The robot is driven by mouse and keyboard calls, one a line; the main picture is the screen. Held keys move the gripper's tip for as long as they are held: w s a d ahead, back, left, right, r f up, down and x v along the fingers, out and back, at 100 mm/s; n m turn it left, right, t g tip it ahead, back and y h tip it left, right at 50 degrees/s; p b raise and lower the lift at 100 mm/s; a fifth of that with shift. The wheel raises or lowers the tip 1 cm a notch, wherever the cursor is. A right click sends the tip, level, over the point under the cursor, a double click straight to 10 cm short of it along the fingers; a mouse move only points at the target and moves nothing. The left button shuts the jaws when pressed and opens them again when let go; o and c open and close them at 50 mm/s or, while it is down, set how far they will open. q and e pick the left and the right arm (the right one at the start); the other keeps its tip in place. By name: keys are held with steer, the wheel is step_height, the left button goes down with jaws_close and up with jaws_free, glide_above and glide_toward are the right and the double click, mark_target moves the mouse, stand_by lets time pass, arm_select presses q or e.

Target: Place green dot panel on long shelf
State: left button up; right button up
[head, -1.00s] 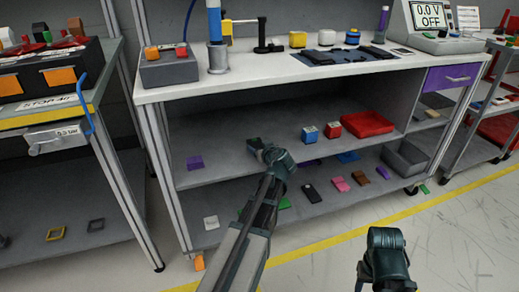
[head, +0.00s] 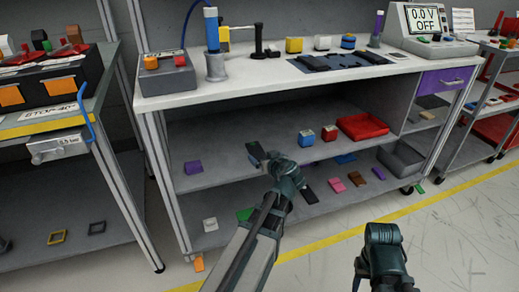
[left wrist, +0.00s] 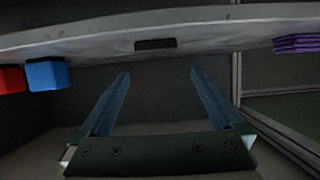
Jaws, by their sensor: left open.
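A small dark flat panel (head: 255,151) lies on the upper shelf (head: 225,172) of the workbench. I see no green dot on it, so I cannot tell if it is the green dot panel. It also shows in the left wrist view (left wrist: 156,44), which looks upside down. My left gripper (head: 271,161) is just in front of it; the open fingers (left wrist: 160,74) are empty and apart from the panel. My right gripper (head: 384,236) hangs over the floor in front of the bench, its jaws not clear.
On the upper shelf, a purple piece (head: 193,167) sits left, a blue cube (head: 306,138), red cube (head: 329,132) and red tray (head: 362,127) right. The lower shelf holds several small panels, including a green one (head: 245,214), and a grey bin (head: 401,159).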

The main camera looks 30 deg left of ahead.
arm_select(q)
steer(key=p+v, duration=0.1)
steer(key=v, duration=0.3)
steer(key=s+d+f+m+g+h, duration=0.3)
steer(key=s+d, duration=0.3)
steer(key=d, duration=0.3)
steer(key=s+d+f+m+g+h, duration=0.3)
steer(key=s+d+f+m, duration=0.3)
steer(key=d, duration=0.4)
steer(key=s+d+f+m+g+h, duration=0.3)
steer(key=s+d+f+m, duration=0.1)
steer(key=s+d, duration=0.3)
steer(key=shift+s+d+f+m, duration=0.2)
steer(key=shift+d+m, duration=0.2)
steer(key=shift+d, duration=0.8)
step_height(320, 180, up, 40)
steer(key=p, duration=3.9)
steer(key=shift+f, duration=0.25)
